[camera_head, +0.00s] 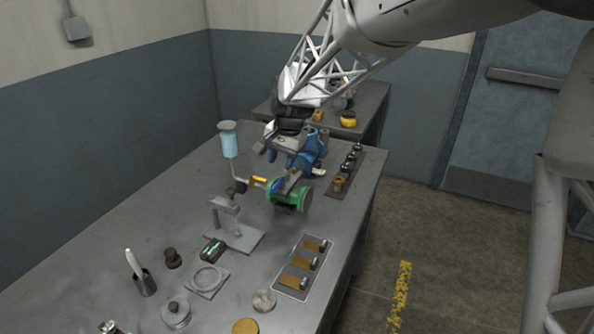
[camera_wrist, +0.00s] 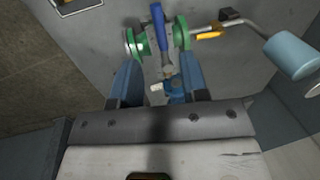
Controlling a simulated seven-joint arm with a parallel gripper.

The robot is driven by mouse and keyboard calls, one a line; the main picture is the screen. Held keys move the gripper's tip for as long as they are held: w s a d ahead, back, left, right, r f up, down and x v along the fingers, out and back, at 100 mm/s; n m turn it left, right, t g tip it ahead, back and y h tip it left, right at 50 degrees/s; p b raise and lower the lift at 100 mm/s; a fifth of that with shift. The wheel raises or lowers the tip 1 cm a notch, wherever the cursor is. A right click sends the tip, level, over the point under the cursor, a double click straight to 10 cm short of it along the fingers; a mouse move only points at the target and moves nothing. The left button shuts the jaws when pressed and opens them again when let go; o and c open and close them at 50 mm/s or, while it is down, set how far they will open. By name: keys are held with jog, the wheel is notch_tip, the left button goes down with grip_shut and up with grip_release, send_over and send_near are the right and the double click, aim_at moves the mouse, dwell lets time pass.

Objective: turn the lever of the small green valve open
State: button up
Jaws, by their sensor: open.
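The small green valve (camera_head: 303,193) lies on the grey table with round green flanges at its ends. In the wrist view its green flange (camera_wrist: 181,34) stands right of the blue lever (camera_wrist: 157,24). The lever points away from me between the flanges; it also shows in the head view (camera_head: 278,184). My gripper (camera_wrist: 160,62) is open, its two blue-grey fingers spread below the valve in the wrist view. The lever's near end lies between the fingertips' lines, and I see no finger closed on it.
A pipe with a yellow handle (camera_head: 260,179) and light-blue cylinder (camera_head: 229,140) stands left of the valve. A blue fitting (camera_head: 314,142) is close behind it.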

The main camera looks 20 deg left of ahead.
aim_at(277, 184)
jog(key=shift+f, duration=0.1)
jog(key=shift+a+f, duration=0.25)
jog(key=shift+f, duration=1)
jog(key=shift+a+f, duration=0.2)
jog(key=shift+f, duration=1.05)
jog(key=shift+a+f, duration=0.25)
jog(key=shift+f, duration=1)
grip_shut()
